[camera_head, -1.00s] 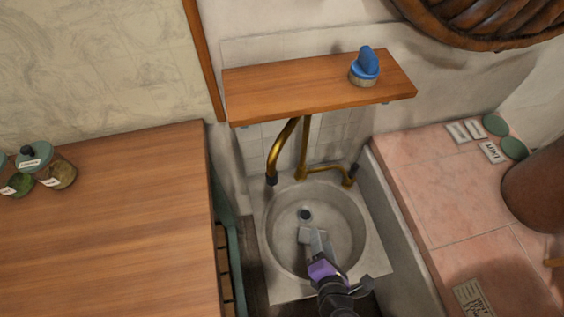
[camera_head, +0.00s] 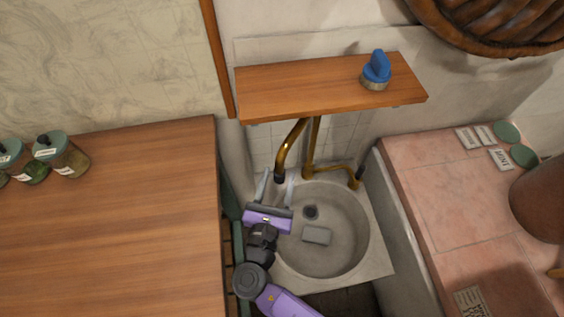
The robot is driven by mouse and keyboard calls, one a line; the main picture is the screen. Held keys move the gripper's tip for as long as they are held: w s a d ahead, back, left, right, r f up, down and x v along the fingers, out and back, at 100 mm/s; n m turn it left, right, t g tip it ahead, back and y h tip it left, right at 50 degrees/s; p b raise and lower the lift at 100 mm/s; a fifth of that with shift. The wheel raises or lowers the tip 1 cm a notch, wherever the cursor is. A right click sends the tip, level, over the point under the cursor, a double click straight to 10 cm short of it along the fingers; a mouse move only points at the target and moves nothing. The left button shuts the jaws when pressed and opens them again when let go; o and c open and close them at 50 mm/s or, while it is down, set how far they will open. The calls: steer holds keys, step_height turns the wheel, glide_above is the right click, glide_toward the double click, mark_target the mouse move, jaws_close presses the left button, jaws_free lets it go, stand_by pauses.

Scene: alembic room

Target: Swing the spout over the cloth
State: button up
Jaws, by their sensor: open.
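The brass spout (camera_head: 292,142) curves down from under the wooden shelf, and its dark tip hangs over the back left rim of the sink. A small grey folded piece, which looks like the cloth (camera_head: 317,235), lies in the basin just in front of the drain. My gripper (camera_head: 277,181) is open at the left rim of the sink. In the picture its two fingers lie on either side of the spout's tip. I cannot tell whether either finger touches it.
The round stone sink (camera_head: 350,237) sits between a wooden counter (camera_head: 110,235) with jars and a pink tiled ledge (camera_head: 425,210). The shelf (camera_head: 310,91) with a blue-topped knob (camera_head: 376,70) overhangs the spout. A second brass pipe (camera_head: 335,169) runs behind the basin.

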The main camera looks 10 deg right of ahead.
steer(key=x, duration=0.4)
steer(key=shift+w+d, duration=0.15)
steer(key=shift+w, duration=0.2)
jaws_close()
stand_by(1.2)
